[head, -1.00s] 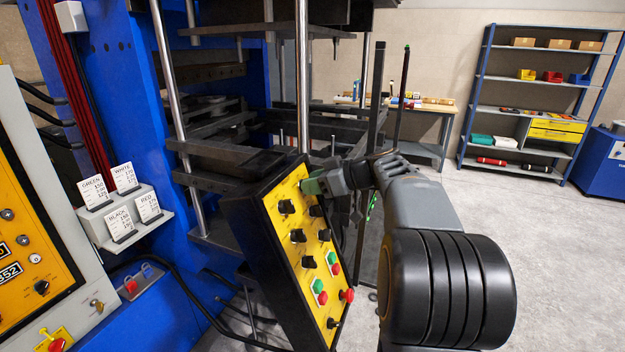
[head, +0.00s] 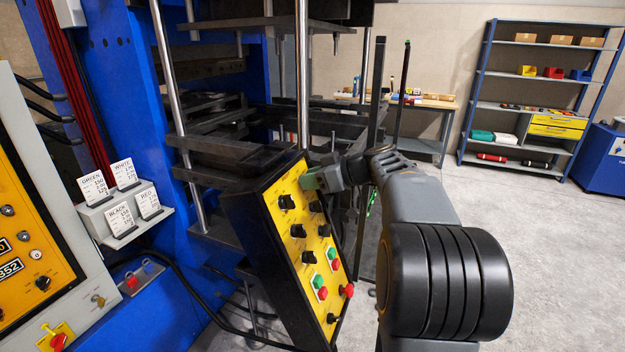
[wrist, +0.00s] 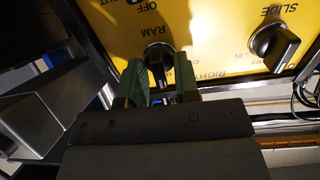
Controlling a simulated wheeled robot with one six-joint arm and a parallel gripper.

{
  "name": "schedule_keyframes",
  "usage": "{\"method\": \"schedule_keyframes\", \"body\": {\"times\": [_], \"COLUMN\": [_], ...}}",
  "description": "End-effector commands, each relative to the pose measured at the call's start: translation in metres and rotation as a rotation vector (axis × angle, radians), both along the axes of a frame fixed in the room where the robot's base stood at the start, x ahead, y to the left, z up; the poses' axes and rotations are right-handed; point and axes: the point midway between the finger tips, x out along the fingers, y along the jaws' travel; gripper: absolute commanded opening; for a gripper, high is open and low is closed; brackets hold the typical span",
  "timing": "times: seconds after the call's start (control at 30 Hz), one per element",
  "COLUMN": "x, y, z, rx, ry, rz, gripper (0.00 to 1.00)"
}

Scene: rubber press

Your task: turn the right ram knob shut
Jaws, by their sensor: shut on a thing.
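The right ram knob (wrist: 157,60) is a dark knob on the yellow control panel (wrist: 215,18), under the printed word RAM in the wrist view. My gripper (wrist: 158,82) has its green fingers on either side of this knob and is shut on it. In the head view my gripper (head: 311,181) is at the upper right corner of the panel and hides the knob. The knob's exact angle is hard to read because the fingers cover part of it.
A black slide knob (wrist: 274,46) sits close beside the gripped knob. Several other black knobs, green and red buttons and a red mushroom button (head: 347,290) lie lower on the panel. The press (head: 225,150) stands behind it. Open floor (head: 560,260) is at right.

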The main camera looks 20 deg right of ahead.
Motion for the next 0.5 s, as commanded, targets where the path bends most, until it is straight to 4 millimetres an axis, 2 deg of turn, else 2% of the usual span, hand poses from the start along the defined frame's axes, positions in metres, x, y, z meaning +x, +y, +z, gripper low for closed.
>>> {"method": "schedule_keyframes", "body": {"times": [0.5], "x": [0.0008], "y": [-0.0017], "z": [-0.0021], "rx": [0.260], "ry": [0.237], "rz": [-0.131], "gripper": [0.06]}}
